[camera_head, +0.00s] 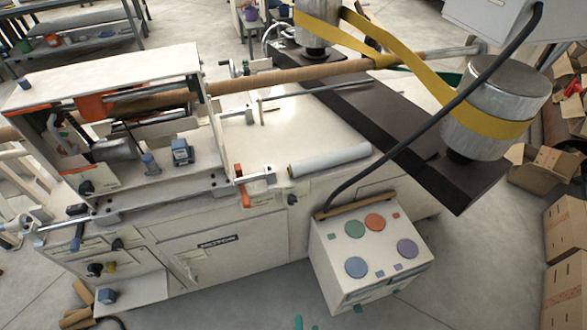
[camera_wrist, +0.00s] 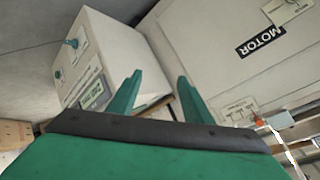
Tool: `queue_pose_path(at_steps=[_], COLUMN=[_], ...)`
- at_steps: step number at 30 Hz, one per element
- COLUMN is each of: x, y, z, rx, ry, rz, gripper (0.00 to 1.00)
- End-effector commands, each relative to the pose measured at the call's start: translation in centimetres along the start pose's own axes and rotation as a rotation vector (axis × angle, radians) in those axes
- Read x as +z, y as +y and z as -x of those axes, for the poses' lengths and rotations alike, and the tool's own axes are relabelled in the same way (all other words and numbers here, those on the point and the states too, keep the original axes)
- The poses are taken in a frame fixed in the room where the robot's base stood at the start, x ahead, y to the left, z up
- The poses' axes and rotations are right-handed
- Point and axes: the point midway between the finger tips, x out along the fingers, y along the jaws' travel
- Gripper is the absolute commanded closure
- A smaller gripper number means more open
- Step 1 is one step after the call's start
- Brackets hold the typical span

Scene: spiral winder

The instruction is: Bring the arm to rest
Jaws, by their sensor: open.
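My gripper (camera_wrist: 156,88) shows in the wrist view with its two green fingers apart and nothing between them. Small teal tips (camera_head: 299,322) at the bottom edge of the head view look like part of it; the rest of my arm is out of that view. The gripper is in front of the spiral winder (camera_head: 215,235), and the winder's front panel marked MOTOR (camera_wrist: 225,20) is ahead of the fingers. The white control box (camera_head: 325,262) with round coloured buttons hangs on the winder's front; its side also shows in the wrist view (camera_wrist: 100,45).
A black cable (camera_head: 345,185) runs up from the control box. A yellow belt (camera_head: 415,70) wraps two metal drums on the right. A white roll (camera_head: 330,160) lies on the winder's top. Cardboard boxes (camera_head: 566,230) stand at the right. Floor (camera_head: 480,280) between box and cartons is clear.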

Motion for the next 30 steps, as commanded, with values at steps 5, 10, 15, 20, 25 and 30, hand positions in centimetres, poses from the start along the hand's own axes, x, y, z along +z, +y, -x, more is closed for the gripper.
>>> queue_pose_path(at_steps=[5,10,15,20,25,30], x=[-1.0,-3.3,-5.9,-7.5,-8.1,-8.1], y=[-1.9,-5.4,-9.7,-12.7,-13.7,-13.7], z=[6.9,13.4,19.2,22.5,23.6,23.6], rx=[0.022,0.005,-0.040,-0.077,-0.090,-0.090], ry=[0.103,0.214,0.317,0.380,0.402,0.402], rz=[0.206,0.399,0.564,0.658,0.689,0.689], gripper=[0.55,0.55,0.55,0.55,0.55,0.55])
